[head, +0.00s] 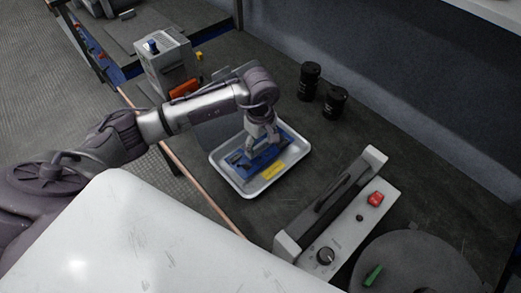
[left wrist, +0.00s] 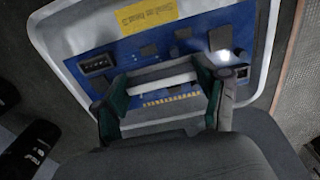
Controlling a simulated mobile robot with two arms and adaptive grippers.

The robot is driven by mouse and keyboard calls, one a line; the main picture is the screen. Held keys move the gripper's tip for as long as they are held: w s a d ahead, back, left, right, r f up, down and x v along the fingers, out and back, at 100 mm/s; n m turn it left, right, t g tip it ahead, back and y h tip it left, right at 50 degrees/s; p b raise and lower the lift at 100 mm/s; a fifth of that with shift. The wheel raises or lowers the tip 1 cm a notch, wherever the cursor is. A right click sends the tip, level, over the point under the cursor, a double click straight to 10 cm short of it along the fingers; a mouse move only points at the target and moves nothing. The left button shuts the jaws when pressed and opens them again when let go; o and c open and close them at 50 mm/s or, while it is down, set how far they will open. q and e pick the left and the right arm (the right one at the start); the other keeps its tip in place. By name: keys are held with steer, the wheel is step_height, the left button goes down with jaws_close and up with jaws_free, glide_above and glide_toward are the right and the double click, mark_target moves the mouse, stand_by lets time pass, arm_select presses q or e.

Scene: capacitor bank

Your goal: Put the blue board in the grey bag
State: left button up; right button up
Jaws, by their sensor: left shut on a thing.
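The blue board (head: 262,162) lies in a white tray (head: 228,180) on the dark bench. It carries dark parts and a row of gold contacts in the left wrist view (left wrist: 200,38). My left gripper (head: 263,149) reaches down into the tray and is shut on the board. Its two fingers (left wrist: 165,88) stand either side of a pale bar. A grey upright sheet (head: 217,134) behind the tray, partly hidden by my arm, may be the grey bag; I cannot tell for sure. My right gripper is not in view.
A yellow label (head: 273,170) shows beside the board. A grey sealer-like device (head: 340,215) with a red switch stands at front right, by a round grey disc (head: 420,268). Two black jars (head: 310,80) stand behind the tray. A grey box (head: 165,62) stands at back left.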

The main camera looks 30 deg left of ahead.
mark_target(260, 149)
arm_select(q)
step_height(260, 149, down, 4)
steer(key=shift+r+p, duration=0.1)
steer(key=shift+p, duration=0.3)
steer(key=shift+f, duration=0.3)
steer(key=o, duration=1.2)
steer(key=shift+o, duration=0.2)
